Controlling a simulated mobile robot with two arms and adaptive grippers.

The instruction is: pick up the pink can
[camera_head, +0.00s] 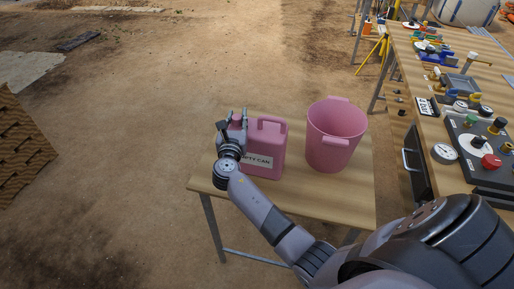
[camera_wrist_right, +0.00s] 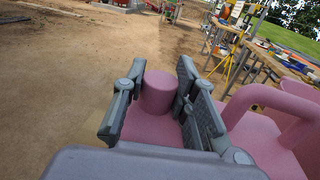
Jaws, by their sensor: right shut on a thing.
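The pink can (camera_head: 268,147) stands upright on a small wooden table (camera_head: 300,192), with a white label on its front that is partly covered by my arm. My right gripper (camera_head: 237,122) is at the can's left side, around its cap. In the right wrist view the pink cap (camera_wrist_right: 159,91) sits between the two grey fingers of my right gripper (camera_wrist_right: 158,98), which are shut on it. The can's handle (camera_wrist_right: 262,108) is to the right there. The can appears to rest on the table. My left gripper is not in view.
A pink bucket (camera_head: 335,135) stands on the same table, just right of the can. A long wooden bench (camera_head: 455,73) with gauges, valves and tools runs along the right. A brown stacked block (camera_head: 20,140) is at far left. Bare dirt ground lies open between.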

